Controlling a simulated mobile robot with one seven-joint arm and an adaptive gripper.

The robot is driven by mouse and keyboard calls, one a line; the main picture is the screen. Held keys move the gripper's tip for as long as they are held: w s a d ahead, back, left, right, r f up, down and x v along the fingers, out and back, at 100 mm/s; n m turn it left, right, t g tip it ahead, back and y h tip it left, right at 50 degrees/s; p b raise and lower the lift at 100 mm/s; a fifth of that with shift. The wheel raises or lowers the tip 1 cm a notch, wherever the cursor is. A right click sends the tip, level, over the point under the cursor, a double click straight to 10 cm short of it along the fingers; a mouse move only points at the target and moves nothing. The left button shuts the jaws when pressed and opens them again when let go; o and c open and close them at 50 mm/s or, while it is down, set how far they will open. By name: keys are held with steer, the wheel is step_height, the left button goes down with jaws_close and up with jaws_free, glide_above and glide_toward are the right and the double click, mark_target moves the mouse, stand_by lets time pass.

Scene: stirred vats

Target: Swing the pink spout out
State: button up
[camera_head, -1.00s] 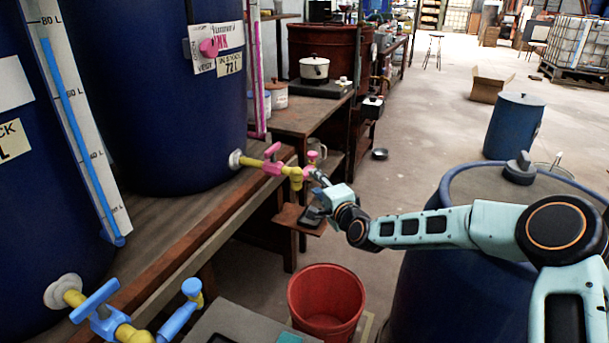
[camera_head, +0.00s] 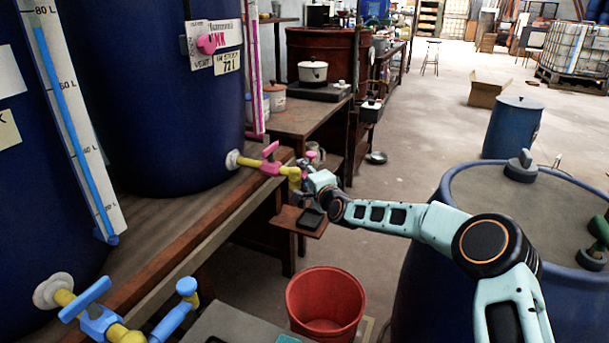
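The pink-handled tap (camera_head: 270,158) juts from the blue vat with the pink tag (camera_head: 160,90). Its yellow pipe ends in the pink spout (camera_head: 303,162), a small pink and yellow piece over the bench edge. My gripper (camera_head: 304,182) is right at the spout, on its right side, and overlaps it in the picture. The fingers are small and partly hidden, so I cannot tell whether they touch the spout or are closed on it.
A blue tap (camera_head: 100,320) with a blue spout (camera_head: 178,305) stands at the front left. A red bucket (camera_head: 325,303) is on the floor below. A small shelf (camera_head: 285,217) hangs under my gripper. A blue drum (camera_head: 430,285) stands beside my arm.

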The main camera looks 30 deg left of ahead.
jaws_close()
stand_by(0.3)
